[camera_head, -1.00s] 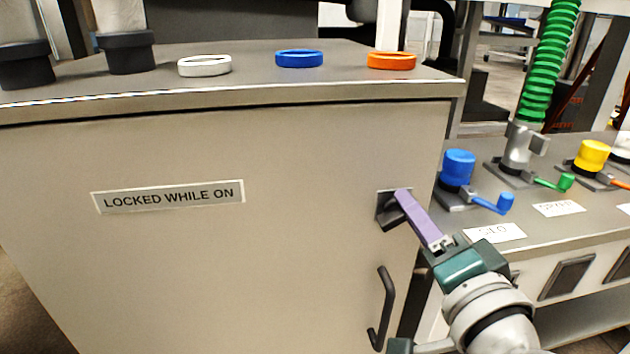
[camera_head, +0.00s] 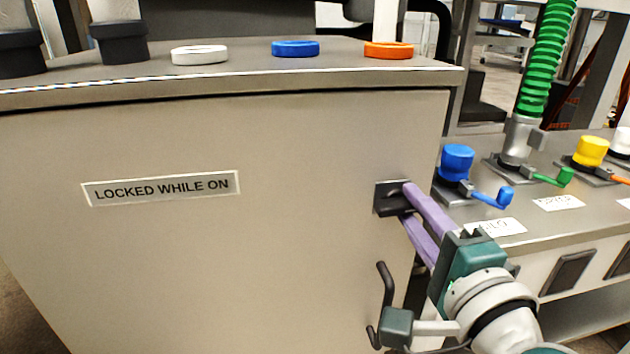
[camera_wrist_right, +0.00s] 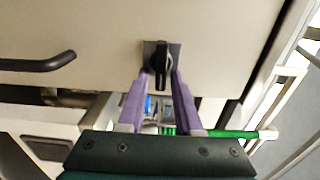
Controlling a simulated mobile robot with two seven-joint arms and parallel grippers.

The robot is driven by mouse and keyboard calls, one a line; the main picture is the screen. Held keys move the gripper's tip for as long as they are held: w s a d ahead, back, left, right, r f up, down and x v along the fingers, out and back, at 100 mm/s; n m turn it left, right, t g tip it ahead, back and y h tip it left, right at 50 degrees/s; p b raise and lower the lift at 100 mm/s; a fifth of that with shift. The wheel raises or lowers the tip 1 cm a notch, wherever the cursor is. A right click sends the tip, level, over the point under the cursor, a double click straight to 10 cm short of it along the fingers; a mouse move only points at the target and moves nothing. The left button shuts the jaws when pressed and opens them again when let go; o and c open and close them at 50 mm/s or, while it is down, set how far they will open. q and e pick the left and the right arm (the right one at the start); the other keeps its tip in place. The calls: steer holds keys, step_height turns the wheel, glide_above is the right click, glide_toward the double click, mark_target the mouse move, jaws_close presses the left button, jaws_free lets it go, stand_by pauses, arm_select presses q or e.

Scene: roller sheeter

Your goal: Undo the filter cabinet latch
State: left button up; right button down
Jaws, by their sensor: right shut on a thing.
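The filter cabinet (camera_head: 300,270) has a wide grey front with a "LOCKED WHILE ON" label (camera_head: 162,188). Its latch (camera_head: 390,198) is a dark plate with a black handle near the right edge of that front. My right gripper (camera_head: 406,204) has its purple fingers at the latch, one above the other in the head view. In the right wrist view the black latch handle (camera_wrist_right: 161,62) stands between the fingertips, and the jaws are shut on it. The fingertips partly hide the handle in the head view. My left gripper is not in view.
A dark door handle (camera_head: 384,290) is below the latch, close to my right wrist. White, blue and orange rings (camera_head: 388,50) lie on the cabinet top. At right, a bench carries a blue-capped valve (camera_head: 457,162), a green hose (camera_head: 546,60) and a yellow cap (camera_head: 591,151).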

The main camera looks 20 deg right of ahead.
stand_by(0.3)
steer(key=c, duration=0.9)
jaws_free()
steer(key=shift+o, duration=0.2)
steer(key=shift+s, duration=0.1)
steer(key=v, duration=0.9)
steer(key=shift+s, duration=0.4)
steer(key=shift+a, duration=0.1)
